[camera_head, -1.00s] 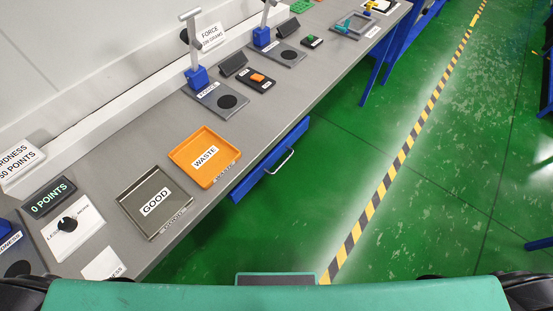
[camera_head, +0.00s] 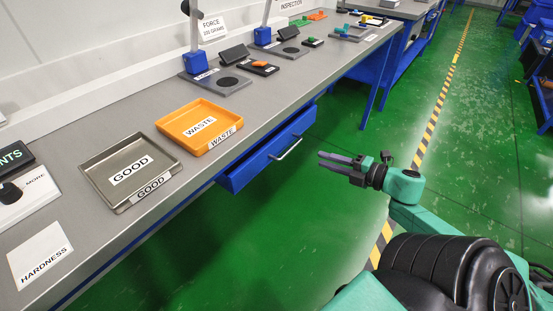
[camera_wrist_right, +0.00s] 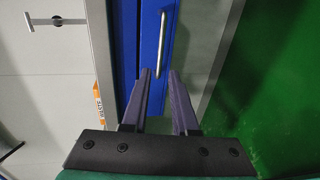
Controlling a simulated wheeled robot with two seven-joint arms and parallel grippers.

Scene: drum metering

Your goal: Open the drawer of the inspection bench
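The drawer's blue front (camera_head: 262,158) stands under the front edge of the inspection bench (camera_head: 110,135), below the orange tray. Whether it is shut or slightly out I cannot tell. Its pale bar handle (camera_head: 287,148) is on the front; the handle (camera_wrist_right: 161,45) also shows in the right wrist view, ahead of the fingertips and roughly in line with the gap between them. My right gripper (camera_head: 322,158) is open and empty, to the right of the handle and apart from it, fingers pointing at the bench. It also shows in the wrist view (camera_wrist_right: 160,75). My left gripper is out of view.
On the bench are a GOOD tray (camera_head: 92,161), an orange WASTE tray (camera_head: 164,123), a HARDNESS card (camera_head: 40,255) and a force stand (camera_head: 215,82). Green floor (camera_head: 200,260) is clear in front of the bench. My right arm crosses a striped floor line (camera_head: 436,105).

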